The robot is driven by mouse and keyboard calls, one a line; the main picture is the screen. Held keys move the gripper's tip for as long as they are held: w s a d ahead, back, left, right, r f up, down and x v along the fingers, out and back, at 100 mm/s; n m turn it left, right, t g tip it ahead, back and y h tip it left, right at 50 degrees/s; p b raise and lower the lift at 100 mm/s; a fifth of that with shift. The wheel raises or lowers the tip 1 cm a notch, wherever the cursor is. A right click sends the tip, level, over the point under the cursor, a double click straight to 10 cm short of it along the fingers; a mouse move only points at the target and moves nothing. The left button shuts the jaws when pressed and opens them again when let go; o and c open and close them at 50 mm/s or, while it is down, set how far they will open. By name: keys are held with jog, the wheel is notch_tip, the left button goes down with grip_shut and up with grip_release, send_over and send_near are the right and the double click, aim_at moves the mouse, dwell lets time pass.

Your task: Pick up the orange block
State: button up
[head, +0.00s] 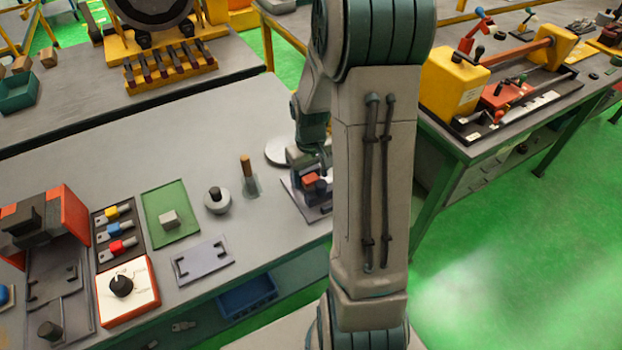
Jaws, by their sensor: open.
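A small orange-red block (310,181) shows at the right end of the bench, just left of my upright arm link. It sits among dark blue-grey parts over a grey plate (318,213). My gripper (306,164) is pointed down at this spot, close around or just above the block, and its jaws are open. My arm link covers the right side of this area. I cannot tell whether the fingers touch the block.
A wooden-handled tool (246,170), a round knob-topped piece (216,200), a green tray (157,233) with a pale block (169,219), and a grey bracket plate (204,262) lie left of my gripper. A white dial box (141,303) stands front left. The bench's middle back is clear.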

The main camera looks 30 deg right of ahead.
jog(key=shift+f, duration=0.5)
jog(key=c, duration=1.1)
